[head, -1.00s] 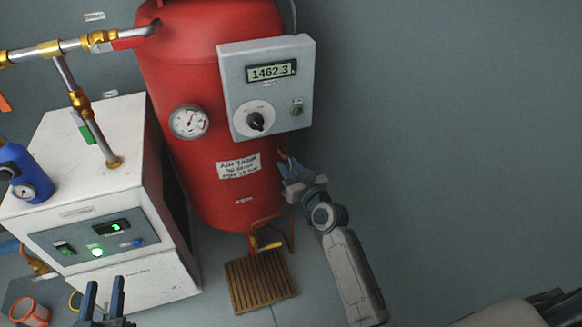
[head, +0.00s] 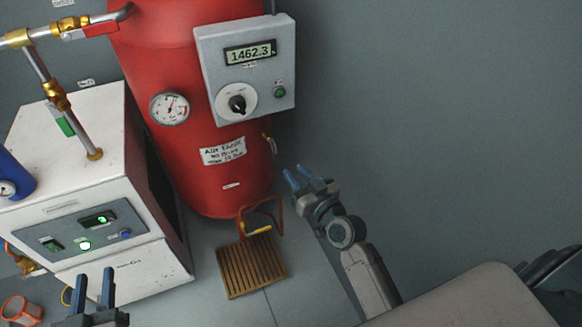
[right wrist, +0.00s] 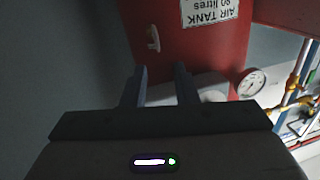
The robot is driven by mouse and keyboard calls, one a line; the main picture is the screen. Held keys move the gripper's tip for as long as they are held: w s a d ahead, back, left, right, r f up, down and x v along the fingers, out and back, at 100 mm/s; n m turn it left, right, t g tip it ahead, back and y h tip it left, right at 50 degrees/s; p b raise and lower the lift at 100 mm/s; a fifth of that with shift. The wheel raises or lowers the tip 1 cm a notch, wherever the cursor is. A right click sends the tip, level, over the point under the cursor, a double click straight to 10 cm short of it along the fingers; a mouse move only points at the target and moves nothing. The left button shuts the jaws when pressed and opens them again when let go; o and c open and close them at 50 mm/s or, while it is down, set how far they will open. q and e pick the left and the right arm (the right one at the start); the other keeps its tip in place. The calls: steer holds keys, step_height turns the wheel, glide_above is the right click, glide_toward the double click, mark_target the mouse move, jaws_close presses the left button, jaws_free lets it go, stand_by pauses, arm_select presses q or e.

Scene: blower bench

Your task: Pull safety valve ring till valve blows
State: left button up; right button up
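The red air tank (head: 190,100) stands at the back. A small brass fitting (head: 269,140), apparently the safety valve, sticks out of its right side; its ring is too small to make out. In the right wrist view a pale brass piece (right wrist: 153,38) shows on the tank, beyond the fingers. My right gripper (head: 297,177) is below and right of the fitting, clear of it; its fingers are apart and empty, also in the right wrist view (right wrist: 161,76). My left gripper (head: 95,284) is open and empty at the bottom left, in front of the white cabinet.
A grey control box (head: 245,70) reading 1462.3 and a pressure gauge (head: 170,108) are on the tank. The white cabinet (head: 80,150) with pipes stands left. A wooden slatted grate (head: 252,266) lies below the tank.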

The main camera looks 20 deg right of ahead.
arm_select(q)
steer(key=shift+r, duration=0.1)
stand_by(0.4)
